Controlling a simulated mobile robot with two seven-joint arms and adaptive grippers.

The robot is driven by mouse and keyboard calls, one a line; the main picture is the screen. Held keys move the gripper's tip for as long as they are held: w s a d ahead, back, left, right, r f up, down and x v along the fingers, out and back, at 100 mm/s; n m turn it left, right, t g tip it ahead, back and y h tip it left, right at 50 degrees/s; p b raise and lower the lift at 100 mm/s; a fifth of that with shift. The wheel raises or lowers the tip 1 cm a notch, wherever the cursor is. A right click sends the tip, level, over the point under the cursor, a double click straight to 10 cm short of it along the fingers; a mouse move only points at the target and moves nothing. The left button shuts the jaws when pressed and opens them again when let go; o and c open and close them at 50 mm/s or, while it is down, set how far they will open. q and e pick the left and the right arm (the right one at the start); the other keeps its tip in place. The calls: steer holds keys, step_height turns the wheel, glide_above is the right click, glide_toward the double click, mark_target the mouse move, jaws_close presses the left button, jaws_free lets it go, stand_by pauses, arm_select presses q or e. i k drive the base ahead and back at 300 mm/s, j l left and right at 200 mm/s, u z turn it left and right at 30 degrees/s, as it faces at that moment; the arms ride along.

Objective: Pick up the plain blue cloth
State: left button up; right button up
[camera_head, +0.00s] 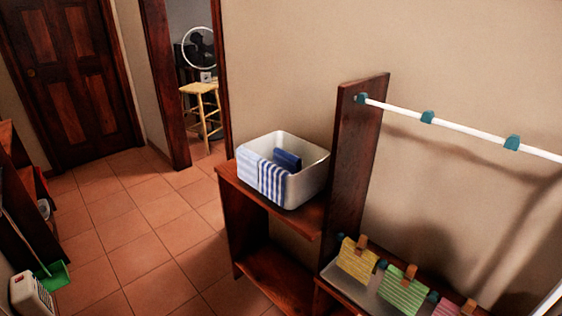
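A dark blue cloth (287,160) with no visible pattern sits inside a white basin (313,172), near its back wall. Its lower part is hidden by the basin and by the cloths in front. A light blue cloth (248,169) and a blue-and-white striped cloth (271,182) hang side by side over the basin's front rim. The light blue one seems to have fine stripes, but it is too small to be sure. Neither of my grippers shows in the head view.
The basin stands on a dark wood shelf (305,218) beside a tall wooden upright (354,170). A white rod (470,130) with teal clips runs right from the upright. Yellow (357,262), green (403,294) and pink cloths hang below it.

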mark_target(289, 162)
steer(key=j+z, duration=0.1)
steer(key=z, duration=0.25)
steer(key=i+j+z, duration=0.1)
steer(key=z, duration=0.3)
steer(key=j+z, duration=0.1)
steer(key=z, duration=0.25)
steer(key=j+z, duration=0.3)
steer(key=j, duration=0.15)
steer(key=j+z, duration=0.35)
steer(key=k+j, duration=0.1)
steer(key=j, duration=0.25)
steer(key=j+z, duration=0.15)
steer(key=j, duration=0.25)
steer(key=k+j, duration=0.15)
steer(key=j, duration=0.2)
steer(key=z, duration=0.05)
